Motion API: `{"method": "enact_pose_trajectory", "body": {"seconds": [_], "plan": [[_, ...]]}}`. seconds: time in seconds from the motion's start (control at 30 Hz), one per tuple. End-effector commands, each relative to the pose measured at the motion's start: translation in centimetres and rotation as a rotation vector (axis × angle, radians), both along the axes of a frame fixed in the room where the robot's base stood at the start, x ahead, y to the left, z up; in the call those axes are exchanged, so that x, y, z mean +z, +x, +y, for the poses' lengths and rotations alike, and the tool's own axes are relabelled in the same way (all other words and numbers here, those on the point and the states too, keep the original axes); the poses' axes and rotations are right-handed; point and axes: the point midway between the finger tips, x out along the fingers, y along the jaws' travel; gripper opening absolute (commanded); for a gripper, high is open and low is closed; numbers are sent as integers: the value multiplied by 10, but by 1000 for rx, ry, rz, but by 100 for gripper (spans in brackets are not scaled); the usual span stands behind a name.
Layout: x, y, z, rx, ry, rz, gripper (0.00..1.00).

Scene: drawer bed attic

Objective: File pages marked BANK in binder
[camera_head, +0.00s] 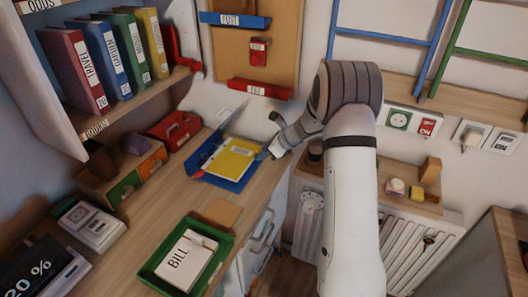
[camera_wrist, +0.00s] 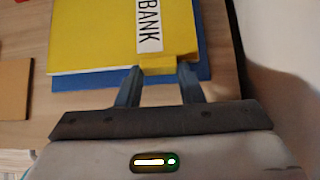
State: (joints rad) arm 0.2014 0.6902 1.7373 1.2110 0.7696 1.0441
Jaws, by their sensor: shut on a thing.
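A yellow page (camera_head: 231,162) marked BANK lies over a blue open binder or tray (camera_head: 246,178) on the wooden desk. A white sheet and a red strip show at its left side. In the wrist view the yellow page (camera_wrist: 95,40) has a small yellow tab (camera_wrist: 157,62) at its near edge, with blue (camera_wrist: 215,55) underneath. My gripper (camera_wrist: 158,70) has its fingers on either side of that tab and is shut on it. In the head view my gripper (camera_head: 268,153) is at the right edge of the blue piece. Whether the page touches the blue everywhere is hidden.
A green tray (camera_head: 150,269) with a BILL stack (camera_head: 186,262) stands at the front. A small drawer box (camera_head: 124,184) and a red case (camera_head: 176,130) stand at the left and back. A shelf of binders (camera_head: 103,62) overhangs the left. Some desk between is clear.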

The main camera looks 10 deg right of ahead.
Motion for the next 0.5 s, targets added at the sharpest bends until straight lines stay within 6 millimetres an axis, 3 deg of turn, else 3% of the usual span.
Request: {"method": "enact_pose_trajectory", "body": {"seconds": [0.5], "plan": [[-14, 0, 0, 0, 0, 0, 10]]}}
